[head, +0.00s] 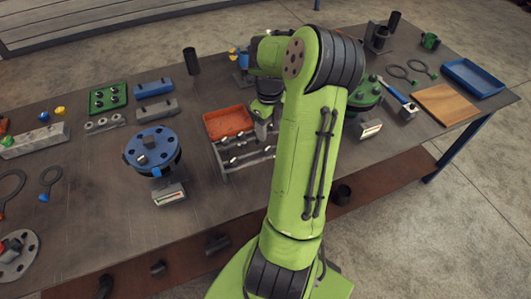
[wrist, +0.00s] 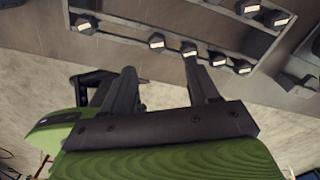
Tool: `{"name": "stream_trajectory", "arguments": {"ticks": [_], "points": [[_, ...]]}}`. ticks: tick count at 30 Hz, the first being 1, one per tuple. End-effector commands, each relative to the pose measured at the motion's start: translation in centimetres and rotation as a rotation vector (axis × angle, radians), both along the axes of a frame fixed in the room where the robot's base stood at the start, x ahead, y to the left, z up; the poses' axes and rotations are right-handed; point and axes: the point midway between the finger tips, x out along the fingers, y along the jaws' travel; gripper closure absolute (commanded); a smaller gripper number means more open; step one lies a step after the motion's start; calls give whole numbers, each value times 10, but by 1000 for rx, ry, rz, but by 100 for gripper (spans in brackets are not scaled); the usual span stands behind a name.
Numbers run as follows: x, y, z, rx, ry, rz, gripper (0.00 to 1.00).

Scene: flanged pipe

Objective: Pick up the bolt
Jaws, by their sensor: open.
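Several dark hex-headed bolts with pale end faces show in the wrist view, among them a bolt near the middle (wrist: 189,50) and a bolt at the left (wrist: 85,25). They sit along a grey metal rack (wrist: 225,24). The rack (head: 231,176) also shows in the head view, in front of an orange tray. My gripper (wrist: 163,80) is open, its two dark fingers apart and pointing toward the row of bolts. Nothing shows between the fingers. In the head view my arm hides part of the rack and most of my gripper. I cannot tell which bolt is meant.
The orange tray (head: 228,122) is just behind the rack. A blue round flange (head: 152,148) stands to the left, with a small gauge box (head: 169,195) in front. A green flange (head: 367,98) is to the right of my arm. The table front left of the rack is partly clear.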

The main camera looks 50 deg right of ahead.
Motion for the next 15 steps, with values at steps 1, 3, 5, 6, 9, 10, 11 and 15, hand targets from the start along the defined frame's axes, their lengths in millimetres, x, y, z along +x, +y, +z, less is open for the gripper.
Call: {"name": "stream_trajectory", "arguments": {"ticks": [1,3,5,6,9,10,11,15], "points": [[0,1,-14,6,2,2,40],[0,1,-27,4,1,3,40],[0,1,-33,3,0,3,40],[0,1,-37,2,0,3,40],[1,3,-51,3,1,3,40],[2,4,-58,5,1,3,40],[2,5,-64,5,1,4,40],[3,5,-85,2,0,2,40]]}}
